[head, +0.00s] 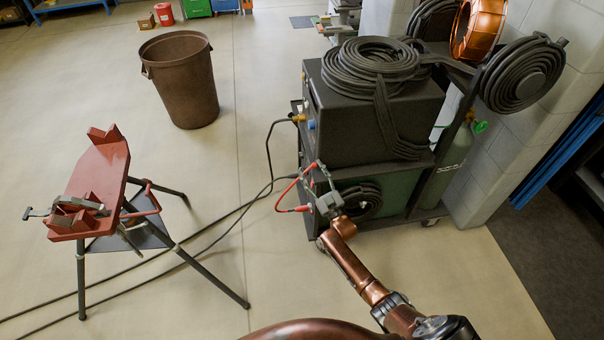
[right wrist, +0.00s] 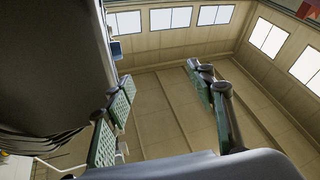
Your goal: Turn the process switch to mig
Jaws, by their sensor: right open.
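The process switch cannot be made out. The welding machine (head: 375,125) is a dark box on a cart, and its front panel (head: 309,115) faces left and shows almost edge-on, with a blue and an orange fitting. My right gripper (head: 322,184) is low beside the cart's front, below the panel, and apart from it as far as I can tell. In the right wrist view its green-padded fingers (right wrist: 160,95) stand wide apart with nothing between them. A large dark body fills the left of that view, perhaps the machine. My left gripper is not in view.
A red curved piece (head: 282,196) shows next to my right gripper. Dark cables (head: 240,208) run from the panel across the floor. A red stand (head: 95,190) and a brown bin (head: 182,80) are to the left. A gas cylinder (head: 455,160) stands behind the cart.

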